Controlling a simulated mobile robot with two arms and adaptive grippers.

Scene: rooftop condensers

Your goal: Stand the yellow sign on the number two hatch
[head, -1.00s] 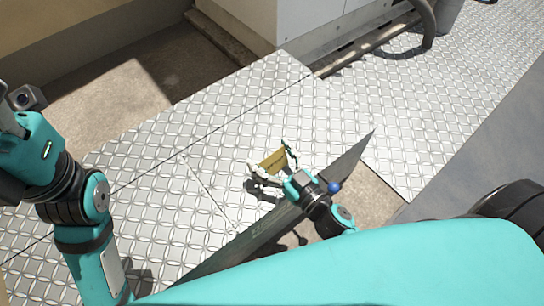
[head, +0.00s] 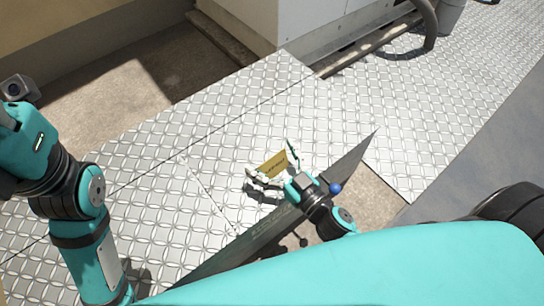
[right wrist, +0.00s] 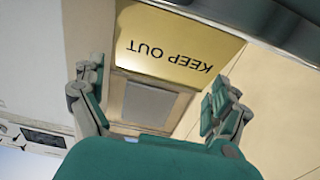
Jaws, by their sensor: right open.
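The yellow sign (head: 273,164) shows in the head view between the fingers of my right gripper (head: 271,162). In the right wrist view the sign (right wrist: 176,45) reads KEEP OUT upside down, ahead of the spread fingers (right wrist: 155,100). My right gripper is open, with gaps between its fingers and the sign. I cannot tell whether the sign stands on the metal or is raised. Tread-plate panels (head: 150,185) with thin seams lie around it; no number two is legible, so I cannot tell which is the number two hatch. My left gripper's fingers are out of view.
A dark sloping plate (head: 349,164) with faint lettering passes under my right arm. A light metal cabinet (head: 240,25) with a hose (head: 430,25) stands at the back. Bare tread plate extends left and right of the sign. Bare concrete (head: 110,105) lies at upper left.

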